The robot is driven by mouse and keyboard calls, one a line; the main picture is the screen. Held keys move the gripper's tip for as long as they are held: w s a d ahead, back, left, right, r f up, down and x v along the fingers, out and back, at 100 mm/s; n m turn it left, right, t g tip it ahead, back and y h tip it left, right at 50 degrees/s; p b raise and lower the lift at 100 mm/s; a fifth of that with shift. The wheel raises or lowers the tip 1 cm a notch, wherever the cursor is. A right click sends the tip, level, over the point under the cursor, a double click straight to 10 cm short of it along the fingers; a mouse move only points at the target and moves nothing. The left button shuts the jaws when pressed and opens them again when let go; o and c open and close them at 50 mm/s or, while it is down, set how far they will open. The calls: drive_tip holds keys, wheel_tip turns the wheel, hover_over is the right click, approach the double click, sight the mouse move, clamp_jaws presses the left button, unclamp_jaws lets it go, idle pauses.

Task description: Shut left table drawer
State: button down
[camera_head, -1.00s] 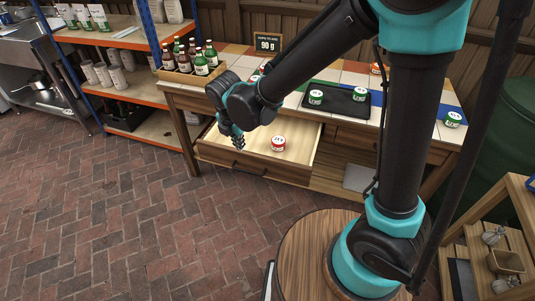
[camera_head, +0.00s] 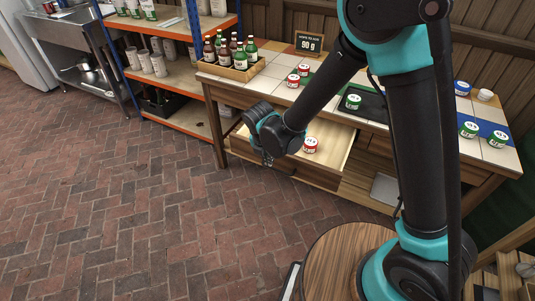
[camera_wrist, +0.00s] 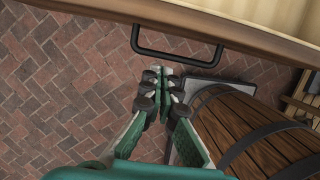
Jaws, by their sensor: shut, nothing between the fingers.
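The left table drawer (camera_head: 336,139) is pulled out from under the tiled table, with its pale inside showing. A red jar with a white lid (camera_head: 311,145) stands in it. My gripper (camera_head: 268,161) is at the drawer's front, toward its left side, and partly hides it. In the wrist view the drawer's wooden front edge (camera_wrist: 240,33) crosses the top, with a black bar handle (camera_wrist: 178,56) on it. My gripper's fingers (camera_wrist: 163,76) are shut and empty, just below the handle in the picture; whether they touch it I cannot tell.
Bottles stand in a wooden crate (camera_head: 229,66) on the table (camera_head: 275,72), and jars are on its top. A shelf rack (camera_head: 178,72) is at the left. A wooden barrel (camera_wrist: 265,130) is at the right in the wrist view. The brick floor (camera_head: 130,190) at the left is clear.

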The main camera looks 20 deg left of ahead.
drive_tip(key=w, duration=0.3)
drive_tip(key=shift+w+d+f, duration=0.1)
drive_tip(key=shift+d+f, duration=0.05)
drive_tip(key=shift+f, duration=0.15)
drive_tip(key=shift+w, duration=0.5)
drive_tip(key=w, duration=0.8)
drive_tip(key=w+d, duration=0.1)
drive_tip(key=w, duration=0.8)
drive_tip(key=w+d, duration=0.1)
drive_tip(key=w, duration=0.7)
drive_tip(key=shift+w, duration=0.35)
drive_tip(key=shift+s, duration=0.1)
